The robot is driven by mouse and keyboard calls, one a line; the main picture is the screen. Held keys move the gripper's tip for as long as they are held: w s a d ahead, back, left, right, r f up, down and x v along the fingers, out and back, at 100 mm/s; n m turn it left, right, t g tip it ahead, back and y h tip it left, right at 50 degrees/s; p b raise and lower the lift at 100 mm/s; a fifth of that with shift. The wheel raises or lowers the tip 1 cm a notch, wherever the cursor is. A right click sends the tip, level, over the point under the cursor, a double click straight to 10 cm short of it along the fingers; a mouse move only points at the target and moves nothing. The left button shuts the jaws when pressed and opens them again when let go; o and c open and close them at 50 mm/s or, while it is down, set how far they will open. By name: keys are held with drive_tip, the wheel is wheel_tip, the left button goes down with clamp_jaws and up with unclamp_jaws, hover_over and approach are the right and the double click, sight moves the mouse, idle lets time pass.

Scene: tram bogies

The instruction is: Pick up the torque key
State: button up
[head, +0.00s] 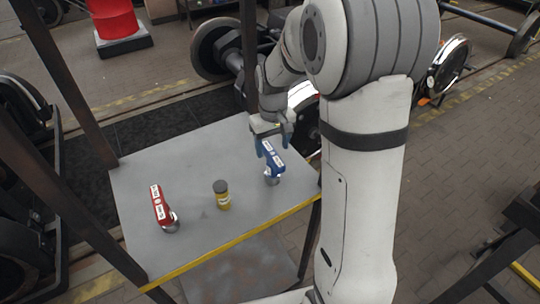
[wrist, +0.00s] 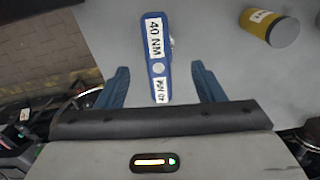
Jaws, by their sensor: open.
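A blue torque key (head: 275,162) with white labels lies near the right side of the grey table top. In the wrist view the blue key (wrist: 157,35) points away from me, and its label reads "40 NM".
The table (head: 200,150) has a yellow front edge and dark posts. Wheelsets (head: 215,48) and a red drum (head: 115,20) stand behind.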

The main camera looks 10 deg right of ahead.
sight(272, 163)
drive_tip(key=shift+w+f+p, duration=0.2)
drive_tip(key=shift+f+p, duration=0.7)
drive_tip(key=shift+f, duration=3.1)
drive_tip(key=shift+c, duration=0.5)
clamp_jaws()
drive_tip(key=shift+r, duration=0.1)
